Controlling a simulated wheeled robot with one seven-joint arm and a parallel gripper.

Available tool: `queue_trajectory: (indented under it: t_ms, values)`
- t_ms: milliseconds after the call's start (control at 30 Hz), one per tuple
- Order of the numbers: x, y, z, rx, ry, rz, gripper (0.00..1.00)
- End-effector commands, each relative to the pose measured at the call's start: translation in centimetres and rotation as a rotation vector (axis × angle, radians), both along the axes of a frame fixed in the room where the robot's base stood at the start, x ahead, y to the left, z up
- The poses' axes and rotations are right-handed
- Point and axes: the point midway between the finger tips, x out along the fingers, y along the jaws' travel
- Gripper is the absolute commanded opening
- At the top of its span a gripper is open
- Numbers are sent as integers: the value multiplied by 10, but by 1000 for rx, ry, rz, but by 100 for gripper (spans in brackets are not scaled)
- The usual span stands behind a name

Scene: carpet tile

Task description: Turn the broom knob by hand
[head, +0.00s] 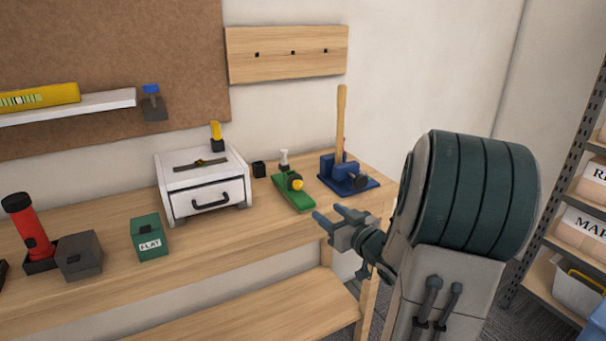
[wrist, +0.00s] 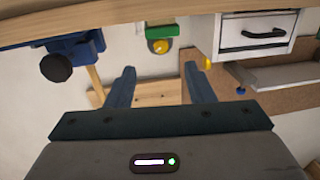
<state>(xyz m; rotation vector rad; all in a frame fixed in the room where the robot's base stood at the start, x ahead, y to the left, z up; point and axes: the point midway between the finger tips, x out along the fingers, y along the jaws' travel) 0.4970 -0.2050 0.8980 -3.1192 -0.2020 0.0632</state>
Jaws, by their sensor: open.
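A blue clamp (head: 338,168) stands on a blue base at the right end of the workbench, with an upright wooden handle (head: 341,115) in it. A black round knob (head: 361,181) sits on the clamp's front. In the wrist view, which is upside down, the knob (wrist: 56,67) shows at the upper left, outside my fingers. My gripper (head: 328,214) is open and empty in front of the bench edge, apart from the knob and to its lower left in the head view. Its two blue fingers (wrist: 159,70) also show in the wrist view.
Left of the clamp is a green block (head: 291,196) with a yellow knob. Further left are a white drawer box (head: 204,180), a green box (head: 149,236) and a red flashlight (head: 30,226). A shelf rack (head: 552,165) stands at the right.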

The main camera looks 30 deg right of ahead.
Motion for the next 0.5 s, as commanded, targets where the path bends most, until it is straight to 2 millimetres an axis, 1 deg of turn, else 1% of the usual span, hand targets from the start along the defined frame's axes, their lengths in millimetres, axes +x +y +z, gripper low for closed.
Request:
queue_trajectory:
  t_ms: [33, 200, 300, 367, 500]
  values:
    - [-1, -4, 9, 57, 1, 3, 48]
    - [-1, -6, 11, 175, -8, 23, 48]
    - [2, -4, 10, 194, -12, 29, 48]
    - [7, -3, 9, 197, -12, 31, 48]
    - [28, 1, 8, 197, -12, 34, 48]
